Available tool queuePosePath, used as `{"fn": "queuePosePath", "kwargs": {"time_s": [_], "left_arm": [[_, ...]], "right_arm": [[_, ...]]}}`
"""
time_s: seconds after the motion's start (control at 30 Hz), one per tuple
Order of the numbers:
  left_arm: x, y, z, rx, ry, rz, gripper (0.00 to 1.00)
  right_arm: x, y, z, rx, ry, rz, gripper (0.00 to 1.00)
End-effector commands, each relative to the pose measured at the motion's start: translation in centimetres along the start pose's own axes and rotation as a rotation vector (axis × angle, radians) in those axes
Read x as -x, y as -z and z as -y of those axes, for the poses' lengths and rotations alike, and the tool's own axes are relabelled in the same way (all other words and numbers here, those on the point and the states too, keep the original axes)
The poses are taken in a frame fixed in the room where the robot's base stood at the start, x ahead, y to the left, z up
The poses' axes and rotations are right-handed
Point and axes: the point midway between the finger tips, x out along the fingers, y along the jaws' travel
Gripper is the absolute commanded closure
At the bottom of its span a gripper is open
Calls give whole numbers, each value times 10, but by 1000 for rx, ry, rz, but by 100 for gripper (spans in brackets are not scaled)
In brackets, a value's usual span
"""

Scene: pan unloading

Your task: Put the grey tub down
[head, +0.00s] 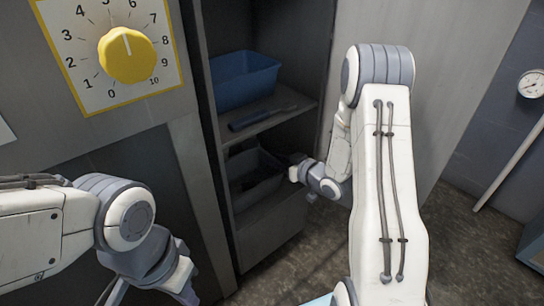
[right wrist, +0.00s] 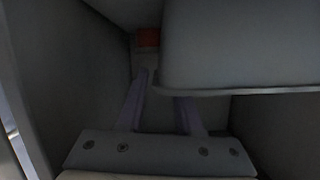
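The grey tub (head: 257,186) stands in the lower compartment of the dark shelf unit, partly in shadow. My right gripper (head: 294,172) reaches in at the tub's right side; its fingertips are hard to make out in the head view. In the right wrist view the tub (right wrist: 240,45) fills the upper right, close to my right gripper (right wrist: 157,95). The fingers are some way apart. One stands left of the tub, and the other runs behind its edge. Whether they press on its wall is unclear. My left gripper (head: 180,285) is at the lower left, partly cut off.
A blue bin (head: 244,80) stands on the upper shelf (head: 290,108), with a dark flat object (head: 250,119) in front of it. The shelf unit's side wall (head: 206,130) is close to the left of the tub. A yellow dial (head: 127,55) is on the left panel. Open floor (head: 470,240) lies right.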

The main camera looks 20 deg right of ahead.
Motion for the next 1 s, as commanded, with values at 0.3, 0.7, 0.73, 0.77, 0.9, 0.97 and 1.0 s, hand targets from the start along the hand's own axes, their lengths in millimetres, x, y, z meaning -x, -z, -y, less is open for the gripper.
{"fn": "queuePosePath", "kwargs": {"time_s": [0.3,0.7,0.73,0.77,0.9,0.97,1.0], "left_arm": [[40,2,-3,0,0,0,100],[50,3,-4,0,0,0,100],[50,3,-4,0,0,0,100],[50,3,-4,0,0,0,100],[50,3,-4,0,0,0,100],[50,3,-4,0,0,0,100],[50,3,-4,0,0,0,100]], "right_arm": [[72,4,-1,-6,-5,2,65],[101,0,0,0,0,0,65],[101,0,0,0,0,0,65],[101,0,0,0,0,0,65],[101,0,0,0,0,0,65],[101,0,0,0,0,0,65],[101,0,0,0,0,0,65]]}}
